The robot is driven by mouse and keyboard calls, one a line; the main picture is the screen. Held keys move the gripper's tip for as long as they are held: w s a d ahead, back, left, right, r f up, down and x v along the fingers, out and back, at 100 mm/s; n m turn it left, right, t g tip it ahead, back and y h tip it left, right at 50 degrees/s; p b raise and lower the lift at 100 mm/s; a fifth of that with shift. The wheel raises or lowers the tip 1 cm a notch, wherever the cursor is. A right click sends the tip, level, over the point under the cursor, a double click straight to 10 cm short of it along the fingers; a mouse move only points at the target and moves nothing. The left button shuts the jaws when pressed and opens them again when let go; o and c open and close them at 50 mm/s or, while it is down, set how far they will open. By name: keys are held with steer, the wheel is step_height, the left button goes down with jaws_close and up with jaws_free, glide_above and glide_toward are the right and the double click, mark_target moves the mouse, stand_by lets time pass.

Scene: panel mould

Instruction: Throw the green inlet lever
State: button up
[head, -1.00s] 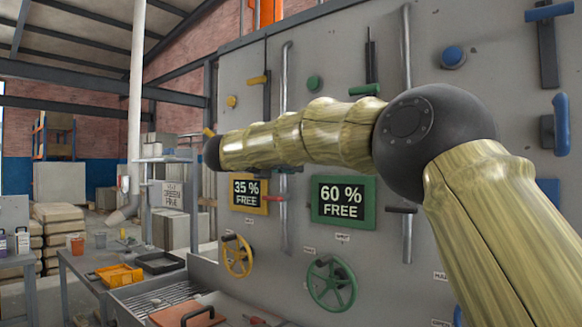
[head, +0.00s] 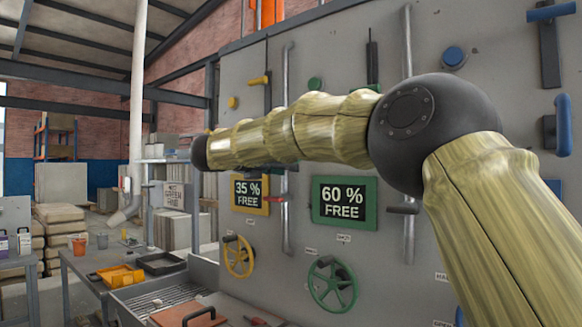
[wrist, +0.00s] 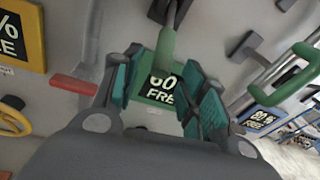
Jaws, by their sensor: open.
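The green inlet lever (wrist: 165,45) shows in the wrist view as a green handle on a grey shaft, just above the green-framed 60 % display. In the head view my arm covers most of the area around it. My gripper (wrist: 165,82) is open in the wrist view, its teal-padded fingers to the left and right below the handle. The handle lines up with the gap, but I cannot tell whether it is between the pads in depth. No grip on it shows. The gripper is hidden behind my arm in the head view.
The panel carries a 35 % display (head: 249,194), a 60 % display (head: 343,203), yellow (head: 238,256) and green (head: 332,284) handwheels and vertical pipes. A red handle (wrist: 75,85) is left of the fingers; a green bar (wrist: 285,82) is at right. A bench with trays stands at lower left.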

steer(key=f+v, duration=0.1)
steer(key=v, duration=0.7)
steer(key=shift+s+a+r, duration=0.15)
steer(key=shift+s+r, duration=0.05)
steer(key=shift+r, duration=0.2)
steer(key=shift+r, duration=0.1)
